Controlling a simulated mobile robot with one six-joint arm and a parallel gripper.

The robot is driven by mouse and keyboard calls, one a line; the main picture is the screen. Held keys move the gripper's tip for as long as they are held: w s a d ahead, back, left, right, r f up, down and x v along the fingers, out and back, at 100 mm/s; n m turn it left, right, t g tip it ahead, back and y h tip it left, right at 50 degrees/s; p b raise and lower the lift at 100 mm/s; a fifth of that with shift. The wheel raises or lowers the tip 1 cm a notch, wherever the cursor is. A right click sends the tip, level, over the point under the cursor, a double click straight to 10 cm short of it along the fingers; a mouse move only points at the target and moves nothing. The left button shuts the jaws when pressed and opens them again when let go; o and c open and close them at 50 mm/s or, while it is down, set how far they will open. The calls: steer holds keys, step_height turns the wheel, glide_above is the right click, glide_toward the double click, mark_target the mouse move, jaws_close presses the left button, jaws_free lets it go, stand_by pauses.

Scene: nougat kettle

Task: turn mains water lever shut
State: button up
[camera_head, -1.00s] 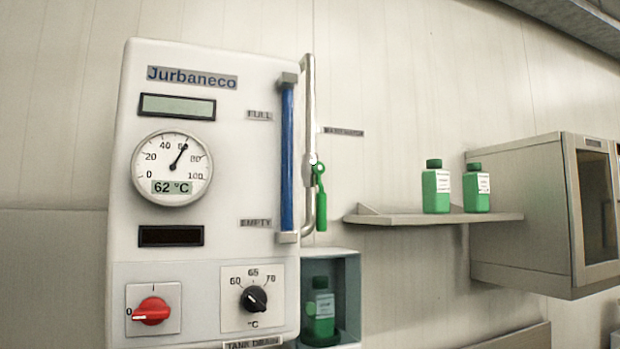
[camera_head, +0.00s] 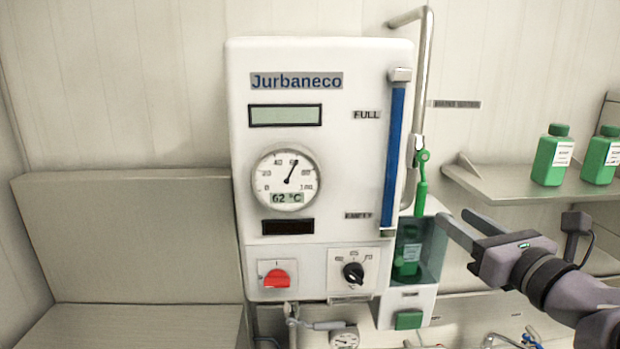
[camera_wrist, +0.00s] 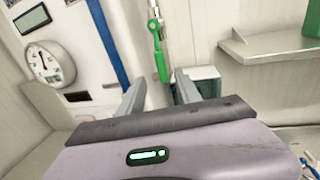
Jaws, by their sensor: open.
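The mains water lever (camera_head: 421,188) is a green handle hanging straight down from a valve on the grey pipe (camera_head: 424,75), at the right side of the white Jurbaneco unit (camera_head: 345,62). In the wrist view the green lever (camera_wrist: 160,60) hangs beyond the fingers, between their lines, nearer the left one.
A shelf (camera_head: 500,188) with green bottles (camera_head: 553,155) is to the right of the lever. A dispenser box (camera_head: 432,250) with a green bottle is just below the lever. The unit carries a red switch (camera_head: 277,278) and a blue level tube (camera_head: 393,150). Taps and pipes lie below.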

mark_target(424, 196)
steer(key=w, duration=0.4)
steer(key=w+a+p, duration=0.1)
steer(key=w, duration=0.3)
steer(key=w+a+p, duration=0.1)
steer(key=w, duration=0.3)
steer(key=shift+s, duration=0.1)
steer(key=shift+a, duration=0.1)
jaws_close()
stand_by(0.7)
